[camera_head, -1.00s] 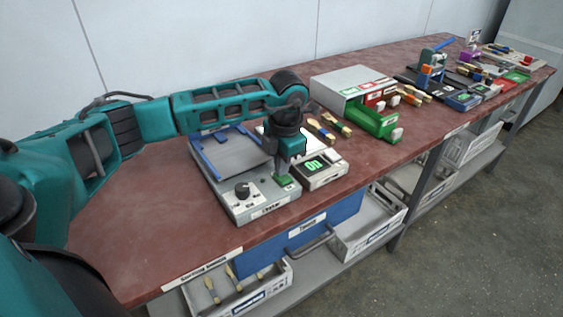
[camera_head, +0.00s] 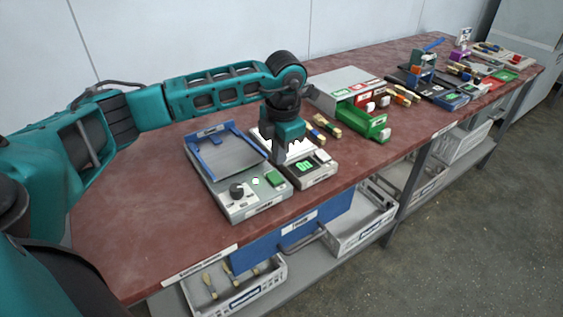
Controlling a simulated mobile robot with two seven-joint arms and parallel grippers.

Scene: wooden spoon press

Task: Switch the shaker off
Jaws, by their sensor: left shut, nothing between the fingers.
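The shaker (camera_head: 235,208) is a grey box on the near edge of the table. It has a tray with blue rails (camera_head: 222,150), a black knob (camera_head: 237,190), a small white round spot (camera_head: 255,181) and a green rocker-like switch (camera_head: 274,178) on its front panel. My left gripper (camera_head: 278,160) points down, shut and empty, just above and behind the green switch, apparently apart from it. The switch's tilt is too small to tell. My right gripper is not in view.
A device with a green lit display (camera_head: 303,167) stands close to the shaker's right. Beyond it are a grey box (camera_head: 345,85), a green bin (camera_head: 365,122) and brushes. A blue drawer (camera_head: 290,237) is below. The table's left part (camera_head: 130,215) is clear.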

